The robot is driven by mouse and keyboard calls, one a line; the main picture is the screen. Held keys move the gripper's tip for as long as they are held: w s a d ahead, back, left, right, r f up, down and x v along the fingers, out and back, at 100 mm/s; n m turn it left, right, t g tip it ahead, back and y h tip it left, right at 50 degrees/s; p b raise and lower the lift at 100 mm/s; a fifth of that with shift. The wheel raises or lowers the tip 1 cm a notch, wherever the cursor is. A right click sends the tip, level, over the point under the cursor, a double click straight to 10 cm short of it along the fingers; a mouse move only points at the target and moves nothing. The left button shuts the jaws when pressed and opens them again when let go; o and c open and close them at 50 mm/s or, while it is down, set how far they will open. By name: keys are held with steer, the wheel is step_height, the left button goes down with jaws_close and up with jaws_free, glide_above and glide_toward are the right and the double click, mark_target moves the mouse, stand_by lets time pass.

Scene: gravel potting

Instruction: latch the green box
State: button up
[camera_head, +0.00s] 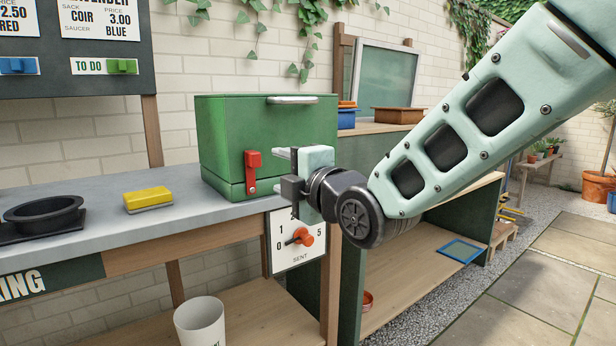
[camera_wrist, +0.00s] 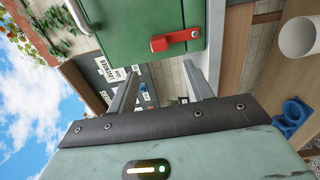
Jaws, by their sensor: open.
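The green box (camera_head: 262,125) stands shut on the grey bench, with a metal handle near its top. A red latch (camera_head: 252,172) is on its front face, with a thicker block at the upper end and a narrow arm running down. The wrist view also shows the box (camera_wrist: 140,22) and the latch (camera_wrist: 178,38), which lies sideways there. My gripper (camera_head: 282,170) is at the box's front, just right of the latch. In the wrist view its two fingers (camera_wrist: 160,72) are apart with nothing between them, and the latch appears beyond their tips.
A dial panel (camera_head: 286,256) with an orange knob (camera_head: 301,237) hangs below the bench edge near my gripper. A yellow block (camera_head: 148,199) and a black round dish (camera_head: 45,215) stand left on the bench (camera_head: 105,228). A white pot (camera_head: 200,322) is below.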

steer(key=v, duration=0.7)
steer(key=shift+p, duration=0.4)
steer(key=shift+s, duration=0.15)
steer(key=s+d+f+m+g+h, duration=0.2)
steer(key=s+f+m+g, duration=0.25)
steer(key=f, duration=0.25)
steer(key=s+d+f+m+g+h, duration=0.2)
steer(key=s+f+m+g+h, duration=0.1)
steer(key=s+f+m+g, duration=0.25)
steer(key=s+d+f+m+g+h, duration=0.2)
steer(key=s+d+f+m, duration=0.15)
steer(key=s, duration=0.35)
steer(key=s+d+f+m+g+h, duration=0.25)
steer(key=s+d+m, duration=0.2)
steer(key=s, duration=0.25)
step_height(320, 180, up, 31)
steer(key=s+p, duration=0.1)
steer(key=p, duration=3)
steer(key=shift+d+n+p, duration=0.2)
steer(key=shift+n+p, duration=0.1)
steer(key=shift+p, duration=0.1)
